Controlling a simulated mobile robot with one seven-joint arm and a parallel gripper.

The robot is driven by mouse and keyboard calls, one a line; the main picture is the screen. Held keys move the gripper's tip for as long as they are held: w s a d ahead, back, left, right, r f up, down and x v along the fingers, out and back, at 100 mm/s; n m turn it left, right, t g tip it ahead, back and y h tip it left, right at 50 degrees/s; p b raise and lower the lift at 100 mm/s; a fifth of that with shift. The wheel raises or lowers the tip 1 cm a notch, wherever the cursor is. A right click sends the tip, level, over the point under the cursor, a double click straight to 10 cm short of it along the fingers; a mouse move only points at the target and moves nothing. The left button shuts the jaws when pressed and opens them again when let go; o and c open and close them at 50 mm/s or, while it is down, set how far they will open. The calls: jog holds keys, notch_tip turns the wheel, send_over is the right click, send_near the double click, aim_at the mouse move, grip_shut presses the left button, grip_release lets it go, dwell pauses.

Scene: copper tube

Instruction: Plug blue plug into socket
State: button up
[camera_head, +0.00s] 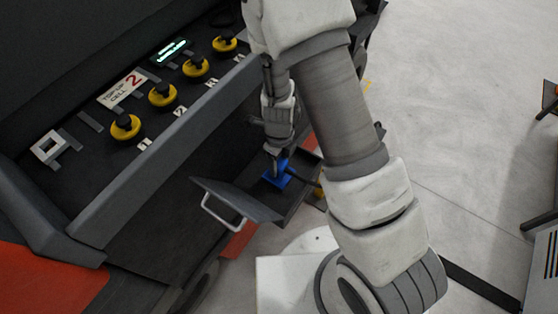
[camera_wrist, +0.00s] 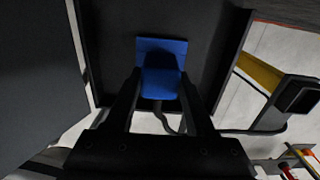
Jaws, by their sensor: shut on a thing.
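My gripper (camera_head: 280,158) points down into an open dark box below the console. In the wrist view my gripper (camera_wrist: 160,76) has its two black fingers on either side of the blue plug (camera_wrist: 158,88), shut on it. A dark cable trails from the plug's near end. A flat blue square (camera_wrist: 163,46), which looks like the socket plate, lies just beyond the plug inside the box. In the head view the blue plate (camera_head: 271,180) shows under the gripper. Whether the plug is seated in it or only close to it, I cannot tell.
The dark box (camera_head: 297,202) has its lid (camera_head: 232,198) hanging open, with a pale handle (camera_head: 219,214). The console above carries several yellow-ringed knobs (camera_head: 162,95). In the wrist view box walls flank my gripper; a yellow bar (camera_wrist: 258,72) lies outside, to the right.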

jog(key=o, duration=1.3)
jog(key=shift+o, duration=0.2)
jog(key=shift+r, duration=0.4)
notch_tip(320, 180, up, 3)
jog(key=shift+r+p, duration=0.1)
jog(key=shift+p, duration=0.7)
jog(key=s+d+r+p, duration=0.1)
jog(key=s+d+r, duration=0.2)
jog(key=d+r, duration=0.4)
jog(key=d, duration=0.4)
jog(key=shift+d, duration=0.15)
